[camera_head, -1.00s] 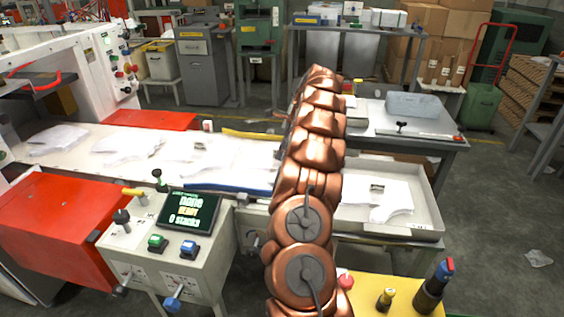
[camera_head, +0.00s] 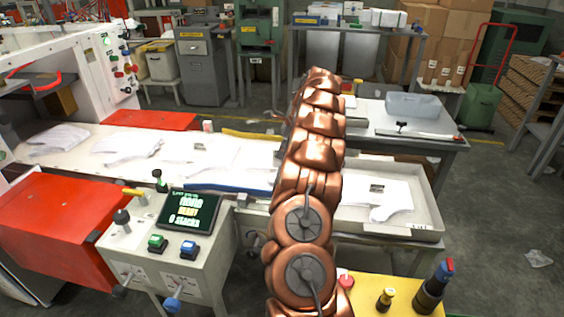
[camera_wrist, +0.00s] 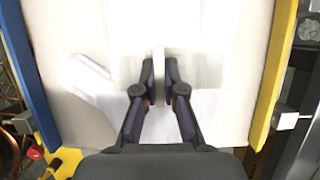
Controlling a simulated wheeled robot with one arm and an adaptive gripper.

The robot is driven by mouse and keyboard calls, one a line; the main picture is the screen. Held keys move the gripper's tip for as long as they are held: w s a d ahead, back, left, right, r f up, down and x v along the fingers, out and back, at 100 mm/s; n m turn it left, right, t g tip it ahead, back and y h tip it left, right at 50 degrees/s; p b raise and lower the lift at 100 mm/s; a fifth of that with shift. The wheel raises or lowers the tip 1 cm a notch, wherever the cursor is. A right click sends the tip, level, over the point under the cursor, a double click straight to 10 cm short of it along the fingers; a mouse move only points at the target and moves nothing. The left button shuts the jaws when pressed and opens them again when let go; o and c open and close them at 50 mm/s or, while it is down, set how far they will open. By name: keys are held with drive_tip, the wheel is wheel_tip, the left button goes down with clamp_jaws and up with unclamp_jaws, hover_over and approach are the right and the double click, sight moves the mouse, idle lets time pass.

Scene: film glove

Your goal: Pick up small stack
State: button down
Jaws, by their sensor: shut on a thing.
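My gripper (camera_wrist: 160,78) has its two fingers drawn together around a thin white upright edge of the small stack (camera_wrist: 159,58), over the pale belt. White, partly see-through film sheets lie beneath and around the fingertips. A glove-shaped lobe (camera_wrist: 88,76) spreads out to the left in the wrist view. In the head view my copper arm hides the gripper and whatever it holds. Several white film stacks (camera_head: 125,146) lie along the white belt (camera_head: 75,160), left of my arm. Another white stack (camera_head: 385,205) lies in the grey tray (camera_head: 432,212), right of my arm.
A blue rail (camera_wrist: 27,75) and a yellow rail (camera_wrist: 272,85) flank the belt. A control box with a screen (camera_head: 188,212) stands in front, beside a red cover (camera_head: 55,220). A grey table with a translucent bin (camera_head: 413,105) stands behind the tray. Open floor lies right.

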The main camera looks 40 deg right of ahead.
drive_tip(key=shift+r, duration=0.15)
drive_tip(key=shift+r, duration=1.5)
drive_tip(key=shift+s+a+r, duration=0.2)
drive_tip(key=shift+r, duration=0.05)
